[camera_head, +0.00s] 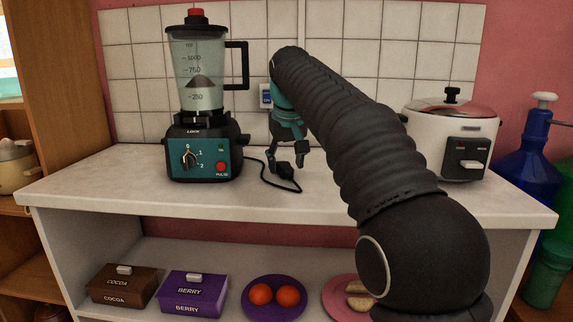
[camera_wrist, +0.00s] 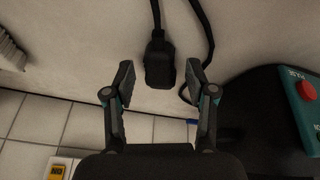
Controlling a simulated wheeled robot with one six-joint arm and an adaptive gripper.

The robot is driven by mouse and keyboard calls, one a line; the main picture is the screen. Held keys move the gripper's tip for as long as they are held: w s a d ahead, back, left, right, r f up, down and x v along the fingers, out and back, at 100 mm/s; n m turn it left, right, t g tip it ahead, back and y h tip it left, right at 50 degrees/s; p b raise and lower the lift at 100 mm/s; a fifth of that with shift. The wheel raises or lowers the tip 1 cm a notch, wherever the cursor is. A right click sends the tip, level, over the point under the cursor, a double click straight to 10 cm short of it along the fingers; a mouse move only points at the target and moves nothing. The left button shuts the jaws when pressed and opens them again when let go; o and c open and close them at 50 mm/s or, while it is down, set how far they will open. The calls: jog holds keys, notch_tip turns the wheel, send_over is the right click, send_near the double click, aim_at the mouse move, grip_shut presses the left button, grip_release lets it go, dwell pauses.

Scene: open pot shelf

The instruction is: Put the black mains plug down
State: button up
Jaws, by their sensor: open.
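The black mains plug (camera_wrist: 159,62) lies on the pale countertop, with its cord running from it. In the wrist view it sits between and just beyond the tips of my gripper (camera_wrist: 163,82), with a gap to each finger. My gripper is open and empty. In the head view the plug (camera_head: 285,170) is on the counter right of the blender, and my gripper (camera_head: 286,160) is right at it, pointing down. The fingers partly overlap the plug there, so its contact with the counter is hard to see in that view.
The blender (camera_head: 205,155) stands left of the plug. A rice cooker (camera_head: 455,135) stands at the right. A wall socket (camera_head: 266,95) is on the tiles behind. The lower shelf holds a cocoa box (camera_head: 122,287), a berry box (camera_head: 192,295) and plates. The front counter (camera_head: 110,185) is clear.

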jog(key=p+v, duration=0.1)
jog(key=v, duration=1)
jog(key=shift+p, duration=0.35)
jog(key=shift+r, duration=0.1)
jog(key=s+d+f+m, duration=0.1)
jog(key=s+d+f, duration=0.3)
jog(key=s+d, duration=0.25)
jog(key=s+d+f+m, duration=0.1)
jog(key=s+d+f, duration=0.45)
jog(key=s, duration=0.25)
jog(key=s+d+f+m, duration=0.1)
jog(key=s+d+f, duration=0.2)
jog(key=s+f, duration=0.5)
jog(key=s+d+f+m+t, duration=0.1)
jog(key=s+d+f, duration=0.2)
jog(key=s+f, duration=0.5)
notch_tip(320, 180, down, 3)
jog(key=shift+s+d+f+h, duration=0.15)
jog(key=shift+s+d+h, duration=0.15)
jog(key=shift+s, duration=0.05)
